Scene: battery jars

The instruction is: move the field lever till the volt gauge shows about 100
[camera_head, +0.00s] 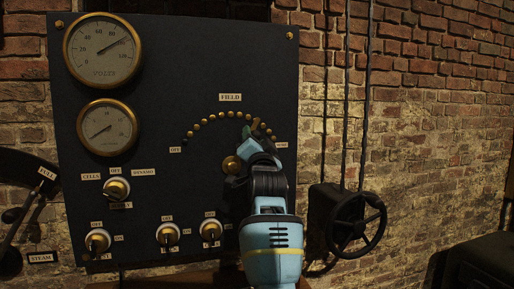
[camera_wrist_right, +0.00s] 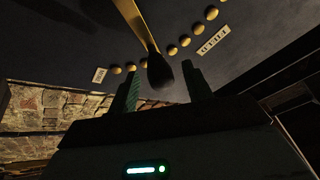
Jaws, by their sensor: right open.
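The volt gauge (camera_head: 103,53) is the upper brass-rimmed dial at the panel's top left. Its needle points up and right, a little past the 80 mark. The field lever pivots on a brass hub (camera_head: 231,164) below an arc of brass studs. My right gripper (camera_head: 251,135) is at the right part of this arc and hides most of the lever in the head view. In the right wrist view, the brass lever (camera_wrist_right: 133,22) ends in a dark handle (camera_wrist_right: 159,72) between the two open fingers (camera_wrist_right: 162,88); contact cannot be told. My left gripper is out of view.
A smaller dial (camera_head: 107,127) sits below the volt gauge. Several knob switches, such as the cells/dynamo one (camera_head: 116,189), are on the lower panel. A black handwheel (camera_head: 357,222) stands out to the right. A steam lever (camera_head: 20,212) is at the far left.

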